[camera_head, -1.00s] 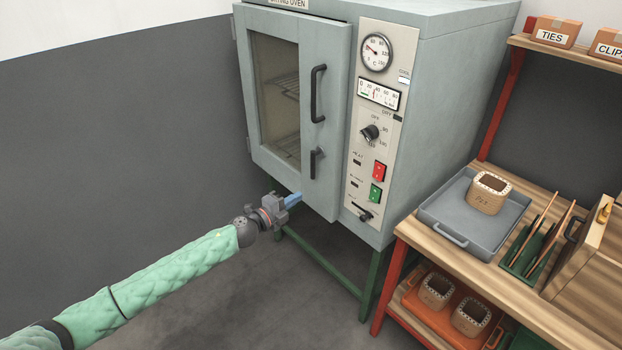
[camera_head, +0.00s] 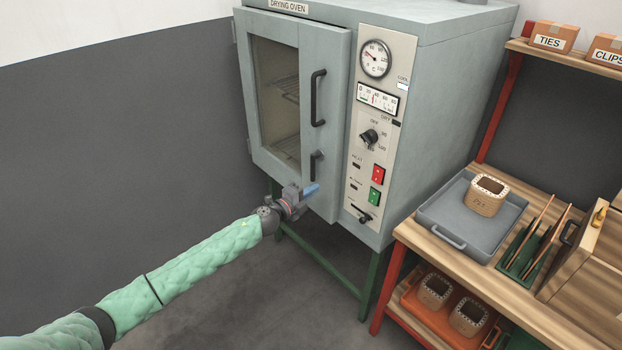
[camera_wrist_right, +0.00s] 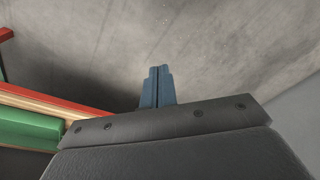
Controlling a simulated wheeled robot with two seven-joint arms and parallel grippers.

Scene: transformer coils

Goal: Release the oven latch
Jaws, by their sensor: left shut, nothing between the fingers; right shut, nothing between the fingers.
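The grey drying oven (camera_head: 440,90) stands at the centre of the head view, with its windowed door (camera_head: 333,140) closed. The oven latch (camera_head: 316,165) is a short black lever low on the door, below the long black door handle (camera_head: 317,98). My left gripper (camera_head: 312,190) is shut and empty, its blue fingers just below the latch in the picture. I cannot tell whether they touch the door or latch. My right gripper (camera_wrist_right: 157,86) shows only in the right wrist view, shut and empty, over grey floor.
The control panel (camera_head: 375,130) with gauge, knob and switches lies right of the door. A wooden bench (camera_head: 450,240) to the right holds a grey tray (camera_head: 440,222) with a coil (camera_head: 486,196). An orange tray (camera_head: 425,312) sits below. Floor left of the oven is clear.

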